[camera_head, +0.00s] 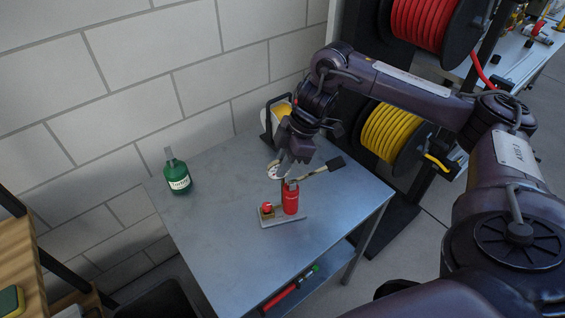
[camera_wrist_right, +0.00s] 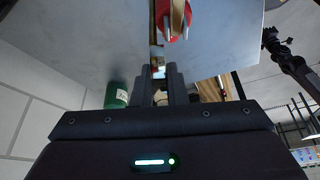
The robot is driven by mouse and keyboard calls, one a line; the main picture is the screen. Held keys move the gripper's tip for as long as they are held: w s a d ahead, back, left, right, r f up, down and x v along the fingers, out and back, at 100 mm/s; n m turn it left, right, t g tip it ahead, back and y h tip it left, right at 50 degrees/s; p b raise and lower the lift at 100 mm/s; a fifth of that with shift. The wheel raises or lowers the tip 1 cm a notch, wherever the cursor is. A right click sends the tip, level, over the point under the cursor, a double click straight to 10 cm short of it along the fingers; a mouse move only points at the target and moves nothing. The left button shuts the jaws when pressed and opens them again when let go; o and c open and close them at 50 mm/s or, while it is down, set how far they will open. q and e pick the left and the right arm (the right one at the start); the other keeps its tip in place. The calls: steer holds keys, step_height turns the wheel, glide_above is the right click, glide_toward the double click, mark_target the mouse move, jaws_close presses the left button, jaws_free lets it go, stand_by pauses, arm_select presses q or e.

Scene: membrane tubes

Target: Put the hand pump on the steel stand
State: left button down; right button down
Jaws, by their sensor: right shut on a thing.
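The hand pump (camera_head: 291,199) has a red cylinder on a flat grey base, a small red knob, a pale round gauge and a lever with a black end. It is upright over the grey steel stand (camera_head: 225,235); I cannot tell whether its base touches the top. My right gripper (camera_head: 283,170) reaches down from above and is shut on the upper part of the pump; the fingers hide the exact grip. In the right wrist view the fingers (camera_wrist_right: 163,78) are close together, with red and tan parts of the pump (camera_wrist_right: 172,20) beyond their tips. My left gripper is not in view.
A green bottle (camera_head: 177,173) stands at the stand's left back. A black frame with something yellow (camera_head: 280,112) is at the back by the block wall. Red (camera_head: 425,22) and yellow (camera_head: 388,138) hose reels are to the right. The stand's front left is clear.

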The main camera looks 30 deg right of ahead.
steer(key=c, duration=1.5)
jaws_free()
steer(key=shift+o, duration=0.2)
steer(key=shift+r, duration=0.2)
steer(key=v, duration=0.3)
steer(key=shift+w, duration=0.1)
steer(key=p+v, duration=0.5)
steer(key=v, duration=0.3)
steer(key=shift+r, duration=0.4)
steer(key=shift+d+f, duration=0.1)
